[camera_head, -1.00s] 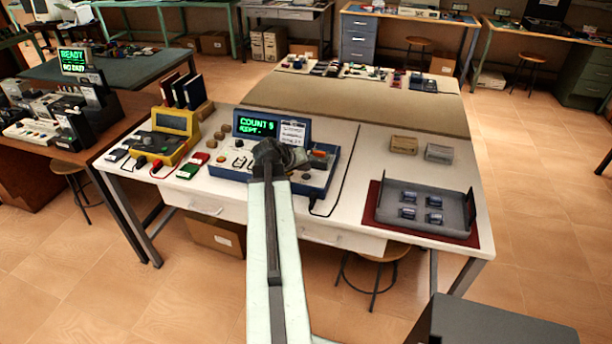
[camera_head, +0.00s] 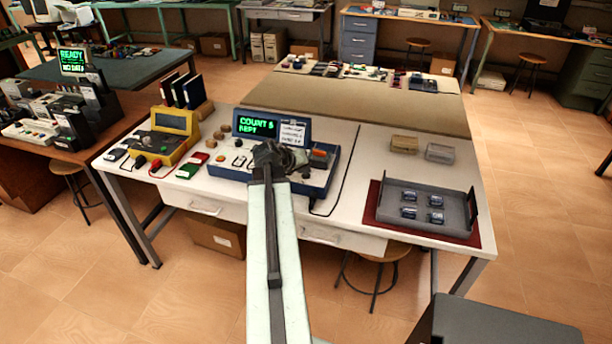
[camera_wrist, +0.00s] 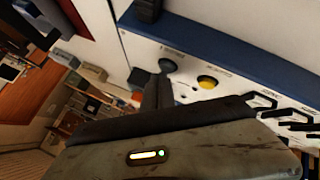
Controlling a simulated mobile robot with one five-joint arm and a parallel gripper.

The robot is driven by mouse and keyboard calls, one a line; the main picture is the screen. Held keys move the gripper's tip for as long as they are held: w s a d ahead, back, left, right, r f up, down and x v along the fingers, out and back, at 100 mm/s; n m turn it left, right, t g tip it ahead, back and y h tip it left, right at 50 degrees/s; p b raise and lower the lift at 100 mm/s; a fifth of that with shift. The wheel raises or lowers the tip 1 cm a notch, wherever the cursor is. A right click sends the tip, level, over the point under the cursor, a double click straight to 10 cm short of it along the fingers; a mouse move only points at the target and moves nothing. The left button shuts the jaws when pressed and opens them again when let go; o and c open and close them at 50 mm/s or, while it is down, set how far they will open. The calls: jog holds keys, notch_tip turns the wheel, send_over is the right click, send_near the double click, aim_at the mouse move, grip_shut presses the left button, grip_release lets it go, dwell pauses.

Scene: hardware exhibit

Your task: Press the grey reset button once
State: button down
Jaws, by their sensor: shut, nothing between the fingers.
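The blue-edged test box (camera_head: 228,172) stands on the white bench with a lit green screen (camera_head: 256,127). In the wrist view its pale top panel carries a round grey button (camera_wrist: 167,65) and a yellow button (camera_wrist: 207,81) beside it. My gripper (camera_wrist: 157,77) is shut and empty, its dark fingertips close to the grey button's lower edge. I cannot tell whether they touch it. In the head view my gripper (camera_head: 275,156) is over the box's front middle, and my arm hides part of the panel; the grey button cannot be made out there.
A yellow meter (camera_head: 172,124) stands left of the box, with small red and green items before it. A grey tray (camera_head: 463,210) with several small parts lies on a red mat at right. Two small boxes (camera_head: 404,144) sit behind it. An orange button (camera_head: 320,154) is right of my gripper.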

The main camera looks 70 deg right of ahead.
aim_at(304, 176)
jog(key=shift+f+b, duration=0.3)
jog(key=shift+r, duration=0.15)
dwell(0.4)
jog(key=shift+r+p, duration=0.8)
jog(key=shift+p, duration=0.15)
notch_tip(304, 176, up, 5)
jog(key=p, duration=0.5)
jog(key=shift+r, duration=0.1)
